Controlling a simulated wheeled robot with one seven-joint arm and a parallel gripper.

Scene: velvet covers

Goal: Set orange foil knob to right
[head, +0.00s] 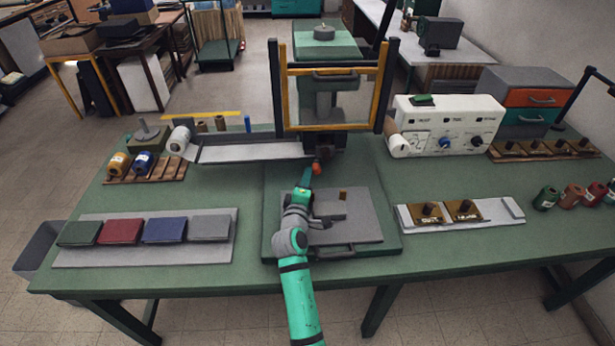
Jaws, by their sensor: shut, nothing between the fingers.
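A small orange knob (316,168) shows at the front of the press, just below its dark head. It is the clearest orange knob in view, but I cannot read any label on it. My gripper (309,174) is shut and empty, right beside the knob on its left and near side. I cannot tell whether they touch. The green press (325,101) stands at the middle back of the table, with a yellow and black frame (382,88) before it. Which way the knob is set is too small to tell.
A white control box (470,118) with small dials stands at the right back. A grey press plate (362,222) lies under my arm. Dark pads (165,230) lie at left, stamped brass blocks (430,214) at right. The green table (450,260) is clear at front right.

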